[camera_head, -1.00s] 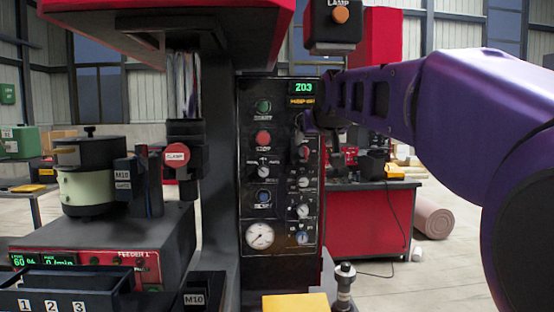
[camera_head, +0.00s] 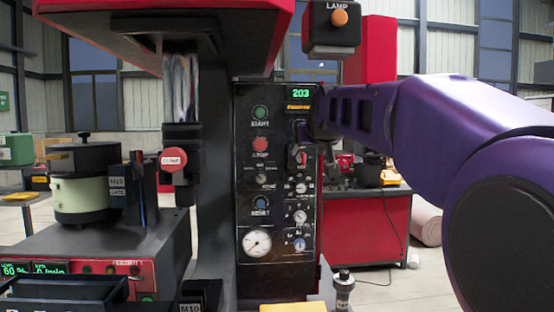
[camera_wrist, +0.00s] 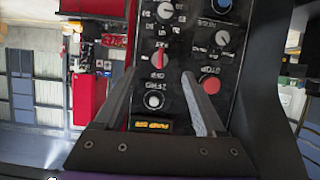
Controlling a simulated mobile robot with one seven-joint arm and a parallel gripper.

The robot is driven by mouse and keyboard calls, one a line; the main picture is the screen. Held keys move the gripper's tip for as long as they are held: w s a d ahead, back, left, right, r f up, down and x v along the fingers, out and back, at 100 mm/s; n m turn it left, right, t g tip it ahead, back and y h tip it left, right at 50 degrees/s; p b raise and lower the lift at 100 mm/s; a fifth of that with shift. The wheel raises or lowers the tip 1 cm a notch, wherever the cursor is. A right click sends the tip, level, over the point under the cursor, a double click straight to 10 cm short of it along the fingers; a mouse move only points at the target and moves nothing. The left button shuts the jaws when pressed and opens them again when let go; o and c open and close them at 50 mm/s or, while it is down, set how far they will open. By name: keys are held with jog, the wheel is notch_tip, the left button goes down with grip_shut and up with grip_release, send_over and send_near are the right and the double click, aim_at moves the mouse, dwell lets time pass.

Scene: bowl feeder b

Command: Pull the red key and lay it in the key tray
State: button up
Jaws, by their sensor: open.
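The red key (camera_wrist: 159,60) sits in a round switch on the black control panel (camera_head: 246,220). In the wrist view it shows just beyond and between my two fingertips. My gripper (camera_wrist: 159,76) is open and nothing shows between its fingers. In the head view my gripper (camera_head: 299,147) is at the panel's upper right, and a bit of the red key (camera_head: 301,159) shows just below it. I cannot tell whether a finger touches the key. I cannot make out a key tray for sure; a yellow surface (camera_head: 293,308) is cut off at the bottom edge.
A red stop button (camera_wrist: 209,85) is close to one finger. A lamp box (camera_head: 333,38) hangs above the panel. A red cabinet (camera_head: 365,230) stands behind right.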

aim_at(304, 156)
jog(key=shift+p+x, duration=0.85)
jog(key=shift+x, duration=2.45)
jog(key=shift+c, duration=0.3)
grip_shut()
jog(key=shift+s, duration=0.15)
jog(key=shift+s+b, duration=0.85)
jog(key=shift+s, duration=2.05)
jog(key=shift+f, duration=0.1)
